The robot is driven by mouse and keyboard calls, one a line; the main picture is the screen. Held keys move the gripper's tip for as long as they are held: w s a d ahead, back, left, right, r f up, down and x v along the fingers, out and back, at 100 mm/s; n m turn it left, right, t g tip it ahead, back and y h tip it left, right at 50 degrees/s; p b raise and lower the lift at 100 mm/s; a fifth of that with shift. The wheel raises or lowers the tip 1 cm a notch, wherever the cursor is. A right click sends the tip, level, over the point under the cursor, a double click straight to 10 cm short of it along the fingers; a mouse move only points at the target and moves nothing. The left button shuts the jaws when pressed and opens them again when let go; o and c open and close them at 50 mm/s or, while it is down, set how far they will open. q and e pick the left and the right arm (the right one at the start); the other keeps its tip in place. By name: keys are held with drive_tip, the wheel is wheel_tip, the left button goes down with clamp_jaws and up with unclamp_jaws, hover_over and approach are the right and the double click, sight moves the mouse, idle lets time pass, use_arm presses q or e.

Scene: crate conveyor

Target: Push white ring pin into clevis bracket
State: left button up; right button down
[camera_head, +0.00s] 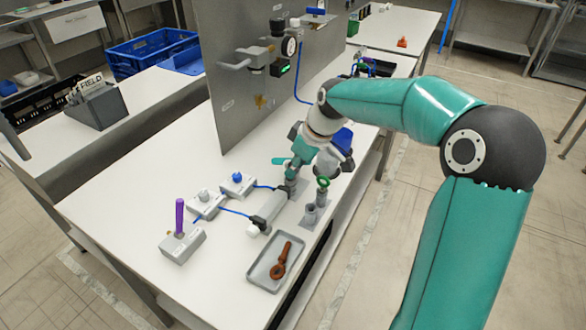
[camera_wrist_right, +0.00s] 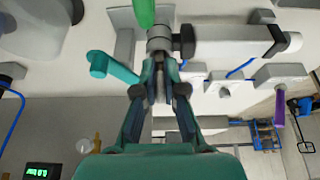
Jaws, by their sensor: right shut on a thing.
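My right gripper (camera_head: 291,183) points down over the white table. It is closed on a small grey part (camera_wrist_right: 160,40) at the end of a grey cylinder with black ends (camera_head: 269,207). The cylinder also shows in the right wrist view (camera_wrist_right: 235,43). A teal handle (camera_wrist_right: 112,66) sticks out beside the fingers. A white piece (camera_head: 253,231) sits at the near end of the cylinder. I cannot pick out the white ring pin or the clevis bracket with certainty. My left gripper is not in view.
A grey block with an upright purple rod (camera_head: 180,217), a box with a white knob (camera_head: 205,197) and one with a blue knob (camera_head: 238,178) stand left. A grey tray (camera_head: 258,276) holds a brown tool (camera_head: 280,263). A grey panel (camera_head: 230,110) rises behind.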

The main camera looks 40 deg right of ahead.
drive_tip(key=shift+f+b, duration=0.4)
drive_tip(key=shift+r, duration=0.1)
drive_tip(key=c, duration=0.6)
unclamp_jaws()
drive_tip(key=shift+c, duration=0.2)
drive_tip(key=shift+r+p, duration=2.4)
drive_tip(key=shift+r, duration=0.6)
